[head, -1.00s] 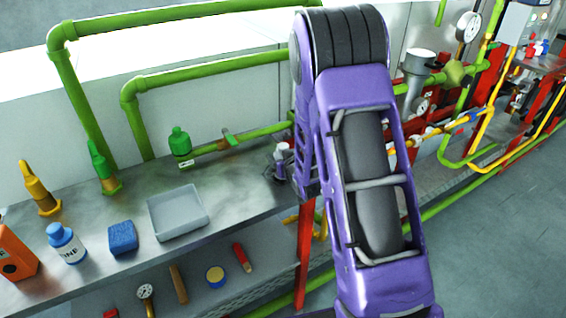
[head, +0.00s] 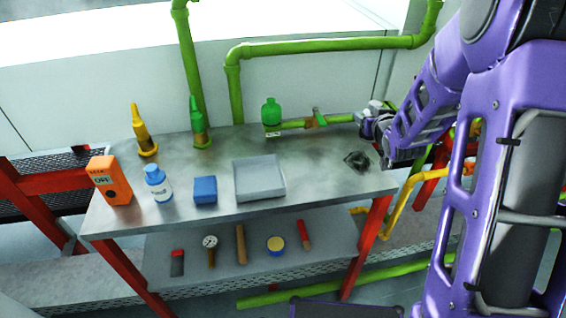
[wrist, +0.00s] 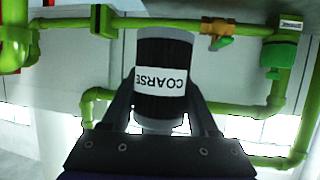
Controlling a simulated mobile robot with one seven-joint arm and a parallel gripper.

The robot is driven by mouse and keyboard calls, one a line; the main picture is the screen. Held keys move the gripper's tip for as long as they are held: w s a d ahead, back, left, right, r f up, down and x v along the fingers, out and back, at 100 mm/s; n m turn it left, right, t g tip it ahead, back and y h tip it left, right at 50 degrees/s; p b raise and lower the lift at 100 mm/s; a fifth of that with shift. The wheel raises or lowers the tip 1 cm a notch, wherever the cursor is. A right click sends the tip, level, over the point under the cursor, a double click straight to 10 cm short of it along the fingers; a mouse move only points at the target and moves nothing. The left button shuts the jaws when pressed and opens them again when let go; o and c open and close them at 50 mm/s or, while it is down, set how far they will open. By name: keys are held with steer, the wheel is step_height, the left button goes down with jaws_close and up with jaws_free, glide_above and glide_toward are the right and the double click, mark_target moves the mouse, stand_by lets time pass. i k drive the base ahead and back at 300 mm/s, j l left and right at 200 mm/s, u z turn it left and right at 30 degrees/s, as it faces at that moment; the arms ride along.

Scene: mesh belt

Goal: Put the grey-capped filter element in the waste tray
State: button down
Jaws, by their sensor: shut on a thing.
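The filter element is a black ribbed cylinder with pale grey end caps and a white label reading COARSE; it fills the middle of the wrist view (wrist: 161,50). My gripper (wrist: 161,108) is shut on it, one finger on each side. The waste tray, a shallow grey square tray (head: 262,180), lies on the bench to the left of my gripper. It looks empty.
Left of the tray on the bench (head: 225,150) are a blue sponge (head: 205,190), a labelled white bottle (head: 158,184) and an orange meter (head: 110,182). Behind stand green pipes (head: 232,85), a green bowl (head: 271,112) and yellow and green nozzles. A dark patch (head: 357,160) marks the bench beneath my gripper.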

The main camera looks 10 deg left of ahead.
mark_target(256, 172)
steer(key=j, duration=1.45)
steer(key=k, duration=0.05)
